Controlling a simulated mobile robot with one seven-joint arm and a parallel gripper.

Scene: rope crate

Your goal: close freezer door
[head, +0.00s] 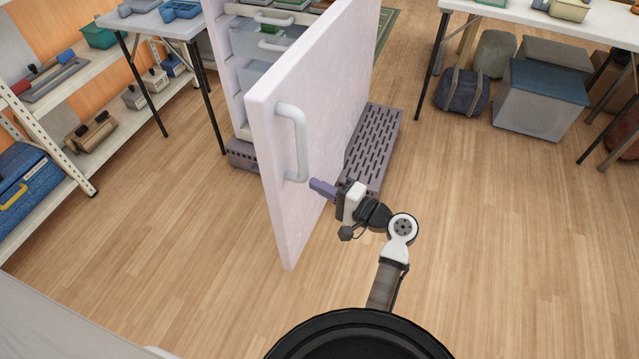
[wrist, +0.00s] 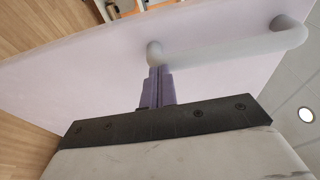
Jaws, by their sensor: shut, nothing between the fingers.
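The freezer door (head: 325,110) is a pale pinkish-white panel standing wide open in the head view. Its outer face is turned toward my arm, and it also fills much of the wrist view (wrist: 90,70). A light grey bar handle (head: 299,140) runs upright near the door's free edge. The handle also shows in the wrist view (wrist: 230,48). My gripper (head: 318,186), with purple fingers, is shut and empty. Its fingertips are at the outer face by the handle's lower end; I cannot tell if they touch. The freezer interior (head: 262,70) shows shelves and bins behind the door.
A purple slotted base (head: 374,145) lies on the floor behind the door. A shelf rack (head: 85,150) and a small table (head: 170,25) stand at the left. A white table (head: 540,22) with boxes under it is at the right. The wooden floor in front is clear.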

